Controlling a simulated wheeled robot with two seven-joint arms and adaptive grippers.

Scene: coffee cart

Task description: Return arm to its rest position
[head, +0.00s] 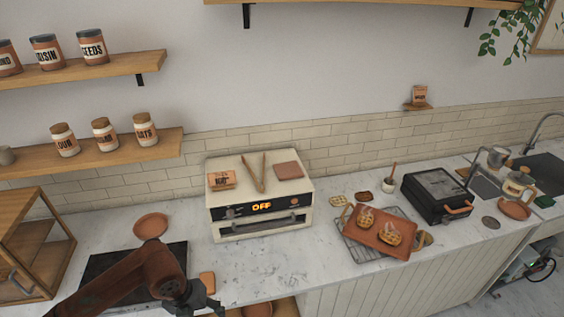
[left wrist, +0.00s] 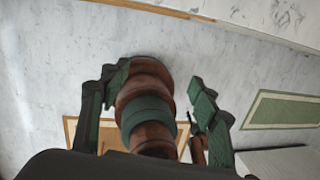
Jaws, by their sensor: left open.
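My left arm (head: 150,268) reaches in from the lower left of the head view, bent over the counter's front-left part and the dark cooktop. My left gripper (head: 207,298) is at the bottom edge of the picture, partly cut off. In the left wrist view, the two dark green fingers of the left gripper (left wrist: 160,84) stand wide apart. A brown, rounded part with a green band shows between them in the picture; I cannot tell its distance, and no finger visibly grips it. My right gripper is in neither view.
A dark cooktop (head: 105,275) lies under my arm. A toaster oven (head: 262,218) reading OFF stands behind the gripper, with tongs on top. A terracotta plate (head: 150,226) and wooden cabinet (head: 30,245) are left. A tray of waffles (head: 378,226) and a black waffle iron (head: 440,195) are right.

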